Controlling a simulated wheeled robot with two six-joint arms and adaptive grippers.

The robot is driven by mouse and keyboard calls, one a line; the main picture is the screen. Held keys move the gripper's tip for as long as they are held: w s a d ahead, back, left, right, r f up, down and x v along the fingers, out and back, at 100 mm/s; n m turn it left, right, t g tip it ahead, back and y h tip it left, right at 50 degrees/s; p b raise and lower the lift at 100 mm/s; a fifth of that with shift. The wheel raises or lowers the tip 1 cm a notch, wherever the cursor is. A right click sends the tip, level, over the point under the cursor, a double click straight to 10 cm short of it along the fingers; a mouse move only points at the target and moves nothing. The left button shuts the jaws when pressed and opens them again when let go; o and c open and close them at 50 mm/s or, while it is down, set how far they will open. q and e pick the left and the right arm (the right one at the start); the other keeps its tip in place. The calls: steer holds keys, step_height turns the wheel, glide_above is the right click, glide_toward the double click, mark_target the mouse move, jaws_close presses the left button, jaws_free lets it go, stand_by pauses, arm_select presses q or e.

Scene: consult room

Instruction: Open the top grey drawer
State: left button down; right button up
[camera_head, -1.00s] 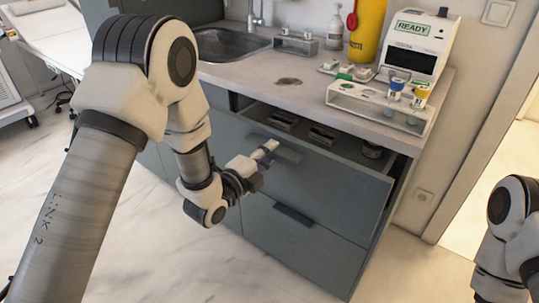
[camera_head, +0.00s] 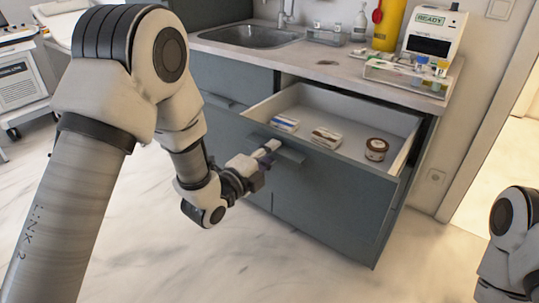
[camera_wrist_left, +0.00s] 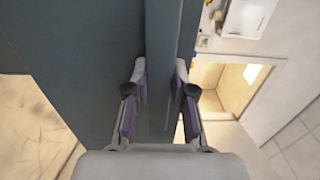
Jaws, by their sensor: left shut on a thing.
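The top grey drawer (camera_head: 330,185) is pulled well out of the counter unit in the head view, and its pale inside shows. My left gripper (camera_head: 268,150) is shut on the handle (camera_head: 286,153) at the top of the drawer's front. In the left wrist view the two fingers (camera_wrist_left: 160,95) stand on either side of the handle bar (camera_wrist_left: 162,50). Inside the drawer lie a blue-and-white box (camera_head: 285,123), a brown-and-white box (camera_head: 326,138) and a brown jar (camera_head: 376,149). My right arm shows at the right edge, but its gripper is out of view.
The countertop (camera_head: 310,68) above holds a sink (camera_head: 248,36), a rack with small bottles (camera_head: 410,76), a device marked READY (camera_head: 432,36) and a yellow container (camera_head: 389,25). The floor in front of the drawer is clear. A doorway opens at the right.

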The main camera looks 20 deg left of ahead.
arm_select(q)
steer(key=shift+s+a+f, duration=0.1)
steer(key=shift+s+f, duration=0.25)
steer(key=shift+s, duration=0.2)
arm_select(e)
steer(key=shift+s+a+f, duration=0.1)
steer(key=shift+s+a, duration=0.05)
steer(key=shift+s, duration=0.3)
arm_select(q)
steer(key=c, duration=1.1)
jaws_free()
steer(key=shift+o, duration=0.3)
steer(key=shift+w, duration=0.25)
steer(key=shift+s+r, duration=0.1)
steer(key=shift+s, duration=0.1)
steer(key=v, duration=0.7)
